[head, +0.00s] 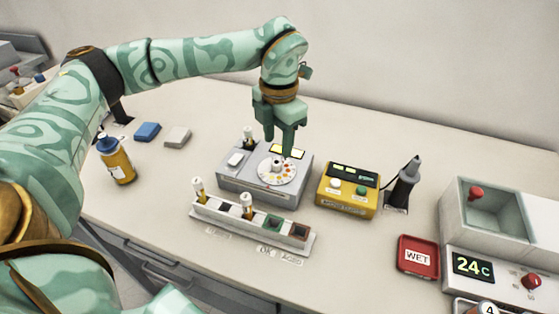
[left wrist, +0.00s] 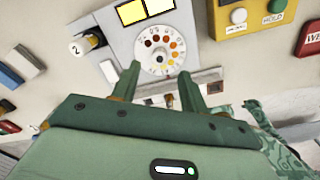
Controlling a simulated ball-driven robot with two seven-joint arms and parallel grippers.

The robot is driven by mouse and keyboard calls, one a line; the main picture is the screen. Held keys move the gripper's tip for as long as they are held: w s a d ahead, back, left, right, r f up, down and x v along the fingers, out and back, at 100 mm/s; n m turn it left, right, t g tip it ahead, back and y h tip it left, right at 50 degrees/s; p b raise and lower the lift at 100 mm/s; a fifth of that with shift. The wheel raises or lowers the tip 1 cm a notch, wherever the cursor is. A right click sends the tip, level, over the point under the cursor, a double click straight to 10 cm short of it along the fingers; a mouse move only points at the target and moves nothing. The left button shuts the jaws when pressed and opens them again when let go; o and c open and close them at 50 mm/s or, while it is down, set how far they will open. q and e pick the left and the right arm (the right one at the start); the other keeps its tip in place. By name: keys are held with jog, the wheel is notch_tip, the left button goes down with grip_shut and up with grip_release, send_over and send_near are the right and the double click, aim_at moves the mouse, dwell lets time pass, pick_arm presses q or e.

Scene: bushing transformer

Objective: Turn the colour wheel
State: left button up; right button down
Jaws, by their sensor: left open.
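The colour wheel (head: 277,170) is a white disc with a ring of yellow to red dots, on top of a grey tester box (head: 240,184). It also shows in the left wrist view (left wrist: 160,50), with a dark hub and a lit yellow two-part window (left wrist: 145,11) beyond it. My left gripper (head: 279,148) points down just above the wheel in the head view. In the left wrist view its two fingers (left wrist: 160,82) are spread apart, with nothing between them, at the wheel's near side. I cannot tell whether a fingertip touches the wheel. My right gripper does not show.
A rack (head: 252,228) with vials stands in front of the tester. A yellow meter (head: 347,191) and a black probe in its holder (head: 403,184) are to the right. A red WET tray (head: 418,257) and a heated bath (head: 490,212) lie farther right. A bottle (head: 117,163) stands left.

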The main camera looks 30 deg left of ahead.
aim_at(277, 162)
pick_arm(q)
notch_tip(277, 162, down, 6)
jog(key=shift+b, duration=0.6)
jog(key=shift+s, duration=0.1)
grip_shut()
